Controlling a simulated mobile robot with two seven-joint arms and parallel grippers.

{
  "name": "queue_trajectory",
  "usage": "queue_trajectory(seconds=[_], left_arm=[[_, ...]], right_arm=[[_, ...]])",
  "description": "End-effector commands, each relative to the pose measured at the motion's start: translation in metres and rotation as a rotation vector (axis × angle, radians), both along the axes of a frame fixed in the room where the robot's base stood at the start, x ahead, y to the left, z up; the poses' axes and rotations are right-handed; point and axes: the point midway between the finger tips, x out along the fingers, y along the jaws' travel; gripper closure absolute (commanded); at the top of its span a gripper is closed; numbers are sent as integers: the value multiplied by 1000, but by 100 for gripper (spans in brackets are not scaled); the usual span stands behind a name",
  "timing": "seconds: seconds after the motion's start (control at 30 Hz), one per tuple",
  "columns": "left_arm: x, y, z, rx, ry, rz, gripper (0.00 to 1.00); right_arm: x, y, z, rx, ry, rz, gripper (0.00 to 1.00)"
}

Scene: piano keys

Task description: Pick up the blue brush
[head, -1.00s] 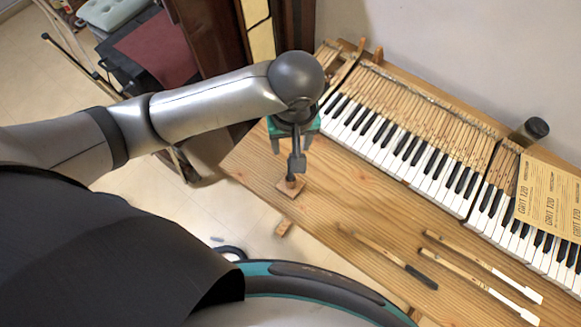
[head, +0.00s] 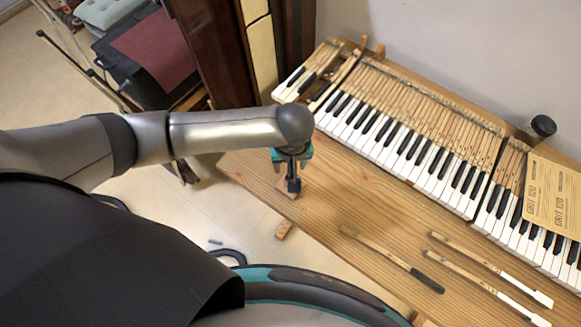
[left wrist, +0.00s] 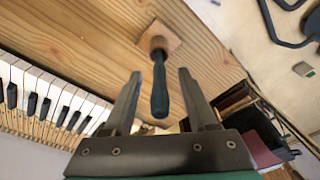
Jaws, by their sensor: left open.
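The brush (left wrist: 160,88) has a dark blue-teal handle and a wooden lower end. In the left wrist view its lower end meets a small square wooden block (left wrist: 174,37) on the wooden table. My left gripper (left wrist: 160,75) is open, with one finger on each side of the brush handle and gaps visible on both sides. In the head view my left gripper (head: 292,160) is above the block (head: 287,188) near the table's left end, and it hides part of the brush. My right gripper is not in view.
Piano keys (head: 420,140) run along the back of the table (head: 340,195). A dark-tipped wooden stick (head: 385,255) and two white-tipped key sticks (head: 485,265) lie at the front right. Yellow sandpaper sheets (head: 555,195) lie on the keys. The table between gripper and sticks is clear.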

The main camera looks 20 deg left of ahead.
Motion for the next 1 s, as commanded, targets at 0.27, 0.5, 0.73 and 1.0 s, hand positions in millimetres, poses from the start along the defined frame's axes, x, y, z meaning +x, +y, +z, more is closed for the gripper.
queue_trajectory(seconds=[0.27,0.5,0.73,1.0], left_arm=[[1,0,-3,0,-1,0,42],[1,0,-3,0,-1,0,69],[0,0,-3,0,0,0,95],[0,0,-3,0,0,0,100]], right_arm=[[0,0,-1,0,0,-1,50],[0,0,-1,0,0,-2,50],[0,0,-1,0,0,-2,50],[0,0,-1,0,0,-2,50]])
